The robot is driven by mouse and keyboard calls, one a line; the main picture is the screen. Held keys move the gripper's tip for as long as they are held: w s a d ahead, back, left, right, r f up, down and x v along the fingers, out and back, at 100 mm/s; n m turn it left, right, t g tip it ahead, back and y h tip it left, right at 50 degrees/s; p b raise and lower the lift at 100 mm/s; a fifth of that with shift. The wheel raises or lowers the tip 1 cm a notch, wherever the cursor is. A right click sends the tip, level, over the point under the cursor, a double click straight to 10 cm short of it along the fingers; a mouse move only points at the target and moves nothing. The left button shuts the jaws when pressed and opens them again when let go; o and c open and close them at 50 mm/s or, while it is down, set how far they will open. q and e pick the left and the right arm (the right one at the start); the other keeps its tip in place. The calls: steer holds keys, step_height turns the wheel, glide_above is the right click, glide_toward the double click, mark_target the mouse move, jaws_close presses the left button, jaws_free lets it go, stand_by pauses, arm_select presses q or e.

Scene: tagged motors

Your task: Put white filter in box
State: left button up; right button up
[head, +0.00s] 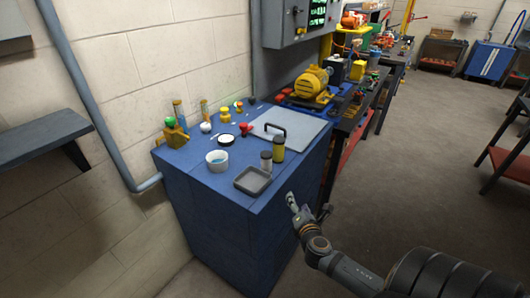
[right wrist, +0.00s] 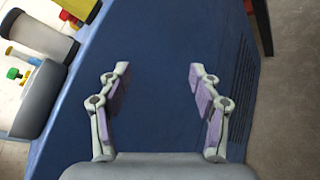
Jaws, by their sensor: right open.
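A white cylindrical filter (head: 266,161) with a dark top stands upright on the blue cabinet, beside a similar yellow cylinder (head: 279,149). It also seems to show as the pale cylinder (right wrist: 42,35) at the upper left of the right wrist view. A shallow grey open box (head: 253,181) sits near the cabinet's front edge; its grey side (right wrist: 42,100) shows at the left of the wrist view. My right gripper (head: 307,204) is open and empty beside the cabinet's right front side. Its spread fingers (right wrist: 160,70) face the blue surface. My left gripper is out of view.
The blue cabinet (head: 212,223) carries a white bowl (head: 217,160), a grey plate with a black handle (head: 288,127) and several small coloured parts at the back. A workbench with a yellow motor (head: 311,82) stands behind.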

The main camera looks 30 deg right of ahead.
mark_target(269, 165)
steer(key=w+a+r+n+t+y, duration=0.1)
steer(key=w+r+n, duration=0.1)
steer(key=r+n, duration=0.1)
steer(key=w+a+r+n+t+y+p, duration=0.1)
steer(key=w+r+n+t, duration=0.1)
steer(key=w+r+n, duration=0.1)
steer(key=w+a+r+n+t+y, duration=0.1)
steer(key=w+a+r+n+y, duration=0.1)
steer(key=r+n, duration=0.3)
steer(key=shift+w+r+n+t+p, duration=0.15)
steer(key=shift+w+n+t+p, duration=0.2)
steer(key=shift+w+n, duration=0.4)
steer(key=shift+w, duration=0.25)
steer(key=shift+w+r, duration=0.1)
steer(key=shift+w, duration=0.15)
steer(key=w+p, duration=0.1)
steer(key=w, duration=0.3)
steer(key=shift+r+p, duration=0.1)
steer(key=shift+p, duration=0.2)
steer(key=shift+w, duration=0.4)
steer(key=shift+s, duration=0.15)
steer(key=shift+c, duration=1.9)
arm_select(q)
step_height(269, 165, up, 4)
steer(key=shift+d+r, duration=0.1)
arm_select(e)
steer(key=c, duration=0.9)
